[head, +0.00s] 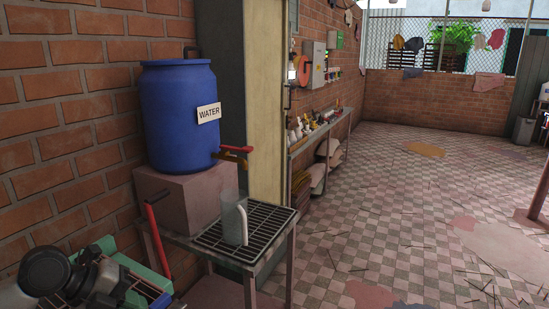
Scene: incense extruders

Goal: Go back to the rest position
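My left arm (70,277) comes in at the lower left corner, with dark, rounded joints over a green machine. I make out no fingers of the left gripper in the frame. My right arm and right gripper do not show. A translucent grey jug (232,222) with a white handle stands upright on a black drain grate (270,222), below the tap of a blue water barrel (178,118). No gripper touches the jug.
The barrel, labelled WATER, stands on a pinkish block (185,200) against the brick wall. A red lever (157,240) rises beside the green machine (135,270). A shelf with bottles (320,128) lines the wall beyond. The checkered floor (400,215) at right is mostly open, with scattered sticks.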

